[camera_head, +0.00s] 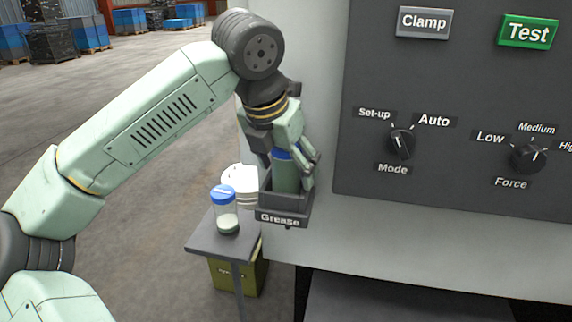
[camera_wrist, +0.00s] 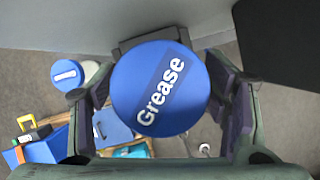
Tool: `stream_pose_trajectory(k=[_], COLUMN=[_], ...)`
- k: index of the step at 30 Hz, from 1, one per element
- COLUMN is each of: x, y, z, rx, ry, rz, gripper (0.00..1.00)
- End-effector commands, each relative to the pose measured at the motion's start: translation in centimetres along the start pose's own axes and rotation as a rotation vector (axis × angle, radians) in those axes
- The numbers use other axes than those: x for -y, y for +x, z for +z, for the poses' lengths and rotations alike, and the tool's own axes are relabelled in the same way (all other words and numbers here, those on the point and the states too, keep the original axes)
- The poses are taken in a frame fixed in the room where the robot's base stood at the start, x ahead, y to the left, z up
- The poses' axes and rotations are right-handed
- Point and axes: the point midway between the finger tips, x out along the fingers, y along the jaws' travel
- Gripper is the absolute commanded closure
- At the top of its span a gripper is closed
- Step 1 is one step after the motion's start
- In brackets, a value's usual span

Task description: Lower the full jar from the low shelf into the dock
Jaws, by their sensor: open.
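A green jar with a blue lid (camera_head: 286,178) stands upright in the dock (camera_head: 283,217) labelled "Grease" on the machine's side. In the wrist view its round blue lid (camera_wrist: 158,88) reads "Grease" and fills the middle. My gripper (camera_head: 290,163) is over the jar from above, with its open fingers on either side of the lid. The dock's walls hide the jar's base. On the low shelf (camera_head: 208,240) stands a clear jar (camera_head: 227,212) with a blue lid and only a little pale content at the bottom. Its lid also shows in the wrist view (camera_wrist: 67,74).
A white round object (camera_head: 241,180) stands behind the clear jar. An olive bin (camera_head: 238,276) is under the shelf. The control panel (camera_head: 455,120) with buttons and knobs is close on the right. Blue crates lie far back on open floor.

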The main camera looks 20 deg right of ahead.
Motion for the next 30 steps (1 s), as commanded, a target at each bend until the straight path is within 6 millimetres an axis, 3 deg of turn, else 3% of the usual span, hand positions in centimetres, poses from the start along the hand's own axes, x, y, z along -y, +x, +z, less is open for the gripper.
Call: stream_pose_trajectory(k=[5, 18, 24, 30], x=[-0.1, 0.0, 0.0, 0.0], y=[-2.0, -10.5, -11.9, -12.0], z=[0.1, 0.0, 0.0, 0.0], rx=[0.003, 0.002, 0.002, 0.002], ry=[-0.002, -0.001, 0.0, 0.0], rz=[0.003, 0.003, 0.001, 0.0], gripper=[0.31, 0.31, 0.31, 0.31])
